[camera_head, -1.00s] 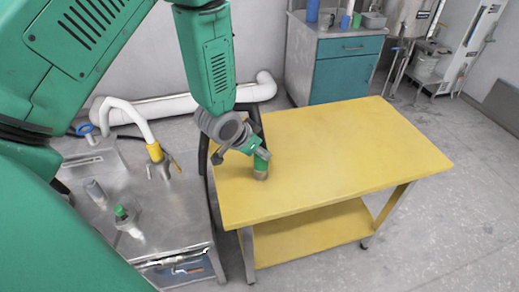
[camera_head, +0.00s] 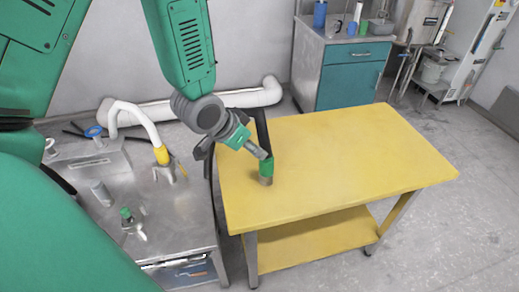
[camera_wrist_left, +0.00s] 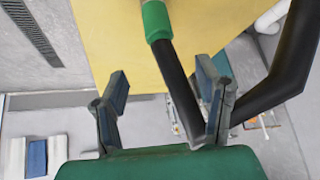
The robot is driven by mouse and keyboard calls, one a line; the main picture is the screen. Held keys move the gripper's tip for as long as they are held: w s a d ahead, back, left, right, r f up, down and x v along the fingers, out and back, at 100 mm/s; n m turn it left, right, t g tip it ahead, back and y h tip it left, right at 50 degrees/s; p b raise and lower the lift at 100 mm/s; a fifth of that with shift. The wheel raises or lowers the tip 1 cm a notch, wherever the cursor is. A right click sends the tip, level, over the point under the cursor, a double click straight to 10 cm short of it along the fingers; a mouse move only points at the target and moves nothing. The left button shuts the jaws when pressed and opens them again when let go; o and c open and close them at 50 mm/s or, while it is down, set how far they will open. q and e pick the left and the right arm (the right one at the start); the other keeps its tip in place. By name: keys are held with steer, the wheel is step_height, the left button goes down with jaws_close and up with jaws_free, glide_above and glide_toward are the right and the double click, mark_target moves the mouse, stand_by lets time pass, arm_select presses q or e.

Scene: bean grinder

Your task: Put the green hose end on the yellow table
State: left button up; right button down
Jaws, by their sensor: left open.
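The green hose end (camera_head: 266,166) stands on the left part of the yellow table (camera_head: 340,150), its metal tip down on the top. Its black hose (camera_head: 261,128) rises behind it. My left gripper (camera_head: 262,152) is just up and left of the hose end. In the left wrist view the gripper (camera_wrist_left: 162,82) is open, its two fingers well apart. The black hose (camera_wrist_left: 178,88) shows in the gap between them, and the green hose end (camera_wrist_left: 155,20) lies beyond the fingertips, against the yellow tabletop (camera_wrist_left: 215,25). My right gripper is not in view.
A metal grinder bench (camera_head: 185,215) with a white pipe (camera_head: 140,115) and a yellow-collared fitting (camera_head: 161,155) stands left of the table. A teal cabinet (camera_head: 345,82) is behind. The middle and right of the tabletop are clear.

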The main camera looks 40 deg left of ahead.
arm_select(q)
steer(key=s+d+f+n+g, duration=0.1)
steer(key=s+d+f+g, duration=0.1)
steer(key=s+f, duration=0.7)
steer(key=s+d+f+n+g+y, duration=0.1)
steer(key=s+f+g, duration=0.3)
steer(key=s+f, duration=0.6)
steer(key=s+d, duration=0.1)
steer(key=s, duration=0.4)
steer(key=shift+d, duration=0.2)
steer(key=shift+f, duration=0.1)
